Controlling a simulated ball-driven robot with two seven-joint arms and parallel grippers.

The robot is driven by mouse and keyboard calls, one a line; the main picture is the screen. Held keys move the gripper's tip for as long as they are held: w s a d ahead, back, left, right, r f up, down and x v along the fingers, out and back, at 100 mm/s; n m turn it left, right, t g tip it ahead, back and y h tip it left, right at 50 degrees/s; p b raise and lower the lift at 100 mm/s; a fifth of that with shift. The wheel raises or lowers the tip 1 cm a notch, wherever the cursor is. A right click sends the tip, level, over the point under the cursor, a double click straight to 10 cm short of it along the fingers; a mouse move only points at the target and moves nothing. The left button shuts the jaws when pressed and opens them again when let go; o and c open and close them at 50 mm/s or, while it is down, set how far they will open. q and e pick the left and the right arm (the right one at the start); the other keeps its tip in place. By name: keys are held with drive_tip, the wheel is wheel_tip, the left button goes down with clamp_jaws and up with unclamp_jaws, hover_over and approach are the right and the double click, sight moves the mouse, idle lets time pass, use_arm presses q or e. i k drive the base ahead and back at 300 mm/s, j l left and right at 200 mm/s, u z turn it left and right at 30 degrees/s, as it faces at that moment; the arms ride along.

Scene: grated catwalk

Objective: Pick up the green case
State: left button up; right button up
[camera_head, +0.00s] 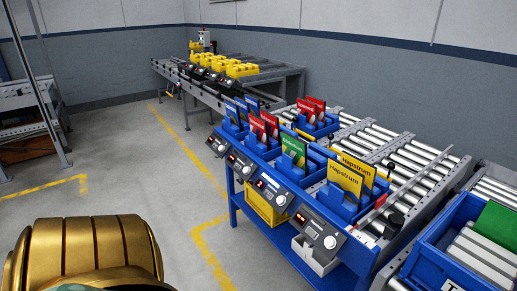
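A thin green case (293,149) with lettering stands upright in a blue holder on the blue workbench, right of centre. Its lower part is hidden by the holder. Another green thing (496,222) shows in a blue crate at the right edge, cut off by the frame; I cannot tell whether it is a case. Neither of my grippers is in view. A gold ribbed part, likely mine, fills the lower left corner.
Yellow cases (351,176) and red cases (269,123) stand in neighbouring holders. Control boxes with knobs (318,233) line the bench front. A roller conveyor (400,160) runs behind. Grey floor (130,170) with yellow lines is free on the left.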

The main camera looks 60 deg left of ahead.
sight(293, 146)
drive_tip(key=u, duration=1.5)
drive_tip(key=z, duration=1.4)
drive_tip(key=i+j+u, duration=0.15)
drive_tip(key=i+j, duration=0.1)
drive_tip(key=i, duration=0.05)
